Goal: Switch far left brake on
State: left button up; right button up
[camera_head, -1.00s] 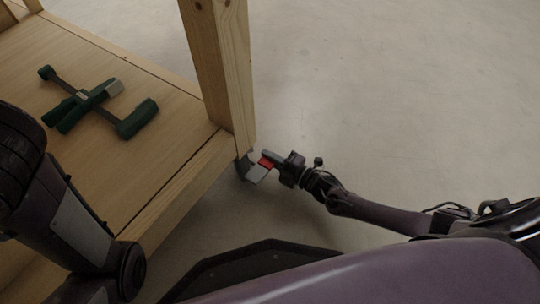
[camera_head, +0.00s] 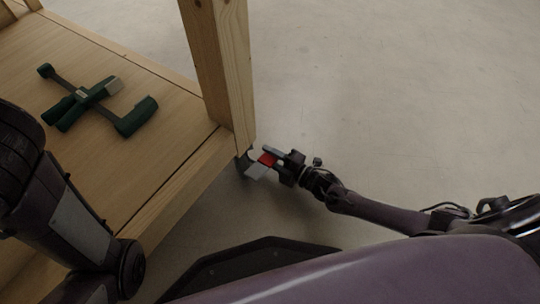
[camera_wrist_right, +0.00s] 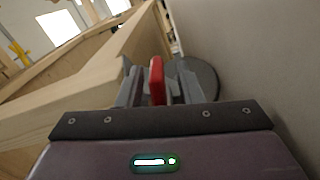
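A red brake lever (camera_head: 267,159) sticks out at the foot of the wooden post, at the near corner of the wooden table. My right gripper (camera_head: 264,161) reaches it from the right, low near the floor. In the right wrist view the red lever (camera_wrist_right: 157,80) stands upright between the two grey fingers of my right gripper (camera_wrist_right: 160,84). The fingers look apart, one on each side of it; contact is hard to tell. The caster under the corner is mostly hidden. My left arm shows at the left, but its gripper is out of view.
A green and grey clamp-like tool (camera_head: 97,101) lies on the wooden shelf (camera_head: 150,160). The wooden post (camera_head: 225,70) rises right beside my right gripper. A grey disc (camera_wrist_right: 205,80) shows behind the fingers. The floor (camera_head: 400,90) to the right is clear.

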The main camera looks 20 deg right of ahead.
jog(key=shift+s+d+p, duration=0.25)
jog(key=shift+s+p, duration=0.1)
jog(key=p+v, duration=0.3)
jog(key=v, duration=0.3)
jog(key=shift+s+r, duration=0.1)
jog(key=shift+s+d, duration=0.3)
